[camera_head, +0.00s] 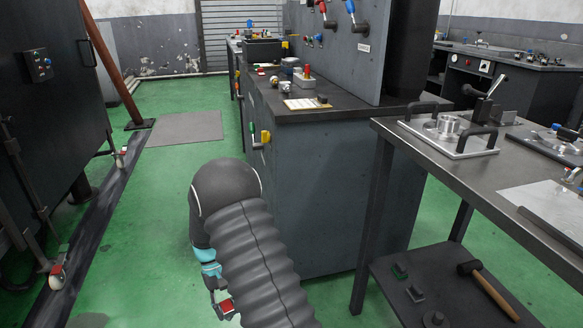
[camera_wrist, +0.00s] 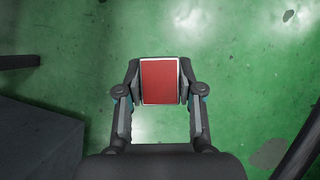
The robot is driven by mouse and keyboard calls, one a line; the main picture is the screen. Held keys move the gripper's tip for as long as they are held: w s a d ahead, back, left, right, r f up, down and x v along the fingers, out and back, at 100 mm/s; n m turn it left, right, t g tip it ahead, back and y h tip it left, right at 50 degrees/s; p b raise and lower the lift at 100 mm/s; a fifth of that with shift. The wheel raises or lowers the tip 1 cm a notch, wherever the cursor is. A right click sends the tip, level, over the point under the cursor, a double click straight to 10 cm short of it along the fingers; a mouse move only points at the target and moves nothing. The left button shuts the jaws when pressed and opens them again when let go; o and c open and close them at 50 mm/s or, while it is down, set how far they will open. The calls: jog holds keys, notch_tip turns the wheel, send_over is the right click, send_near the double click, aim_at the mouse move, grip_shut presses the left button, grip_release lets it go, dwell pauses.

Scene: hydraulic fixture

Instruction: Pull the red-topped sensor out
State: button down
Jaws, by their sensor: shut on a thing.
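The red-topped sensor (camera_wrist: 163,82) shows in the wrist view as a red rectangular face with a pale edge. My gripper (camera_wrist: 160,88) is shut on it, with one finger on each side.
A grey cabinet (camera_head: 330,190) stands right of my arm, with a steel workbench (camera_head: 500,170) further right. A dark machine (camera_head: 45,90) with a floor rail (camera_head: 90,220) is on the left. Red-and-white parts (camera_head: 57,275) sit along that rail. Green floor (camera_head: 150,215) between is clear.

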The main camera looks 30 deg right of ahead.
jog(key=w+d+r+m+t+h, duration=0.1)
jog(key=w+d+r+m+t, duration=0.3)
jog(key=d+r, duration=1.05)
jog(key=w+d+r+m+t, duration=0.2)
jog(key=w+d+r+t, duration=0.3)
jog(key=d+r, duration=0.95)
jog(key=s+d+r+m+h, duration=0.2)
jog(key=d+r, duration=0.3)
jog(key=r, duration=0.6)
jog(key=s+d+r+m+h, duration=0.3)
jog(key=d+r, duration=0.3)
jog(key=r, duration=0.6)
jog(key=s+d+r+m+g+h, duration=0.1)
jog(key=d+r+m+h, duration=0.3)
jog(key=r, duration=0.7)
jog(key=shift+s+d+r+h+b, duration=0.35)
jog(key=shift+s+d+h+b, duration=0.05)
jog(key=shift+s+d, duration=0.55)
jog(key=shift+m+h, duration=0.3)
jog(key=shift+h, duration=0.2)
